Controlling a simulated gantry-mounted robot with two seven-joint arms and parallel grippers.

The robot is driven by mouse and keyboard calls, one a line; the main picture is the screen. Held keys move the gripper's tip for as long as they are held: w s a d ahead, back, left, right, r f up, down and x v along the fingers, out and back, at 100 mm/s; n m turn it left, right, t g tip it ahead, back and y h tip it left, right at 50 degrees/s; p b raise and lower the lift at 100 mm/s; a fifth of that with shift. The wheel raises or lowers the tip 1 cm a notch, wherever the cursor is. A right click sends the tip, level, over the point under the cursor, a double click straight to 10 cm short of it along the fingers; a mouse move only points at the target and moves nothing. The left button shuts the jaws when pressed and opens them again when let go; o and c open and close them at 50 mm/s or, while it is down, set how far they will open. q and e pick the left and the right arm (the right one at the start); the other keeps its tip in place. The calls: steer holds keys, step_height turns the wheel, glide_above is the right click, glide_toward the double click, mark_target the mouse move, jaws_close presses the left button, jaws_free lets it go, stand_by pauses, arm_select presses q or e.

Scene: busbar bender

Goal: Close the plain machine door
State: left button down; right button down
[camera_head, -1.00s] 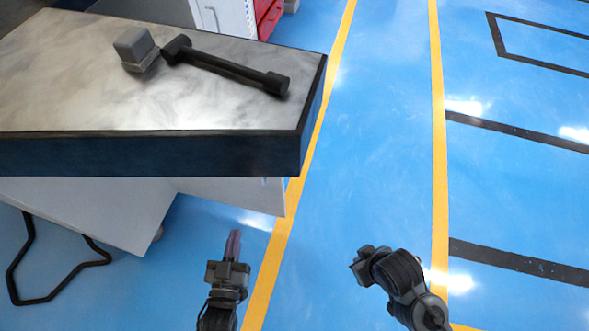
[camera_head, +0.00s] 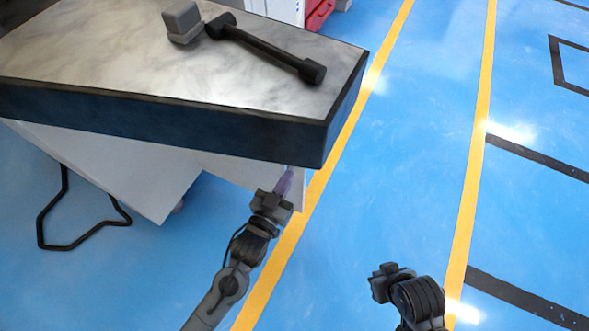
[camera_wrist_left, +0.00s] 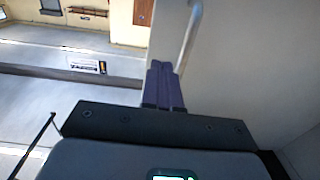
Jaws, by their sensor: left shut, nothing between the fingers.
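The plain machine door (camera_head: 235,168) is a white panel below the worktop, standing out at an angle from the white cabinet (camera_head: 135,165). In the left wrist view it is the large grey panel (camera_wrist_left: 245,70) on the right, with a silver bar handle (camera_wrist_left: 188,38). My left gripper (camera_head: 286,182) is at the door's outer end, just below the worktop corner. Its purple fingers (camera_wrist_left: 163,85) are together and empty, close to the handle's lower end; I cannot tell whether they touch it. My right gripper (camera_head: 382,275) is low over the floor, away from the door; its fingers are unclear.
The thick worktop (camera_head: 110,65) overhangs the door and hides its upper edge. A black bar tool (camera_head: 268,50) and a grey block (camera_head: 182,22) sit on it. A black cable (camera_head: 80,243) lies on the floor at left. Blue floor to the right is clear.

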arm_select(q)
steer(key=b+x, duration=0.2)
steer(key=x, duration=0.3)
steer(key=shift+b, duration=0.4)
steer(key=shift+s, duration=0.1)
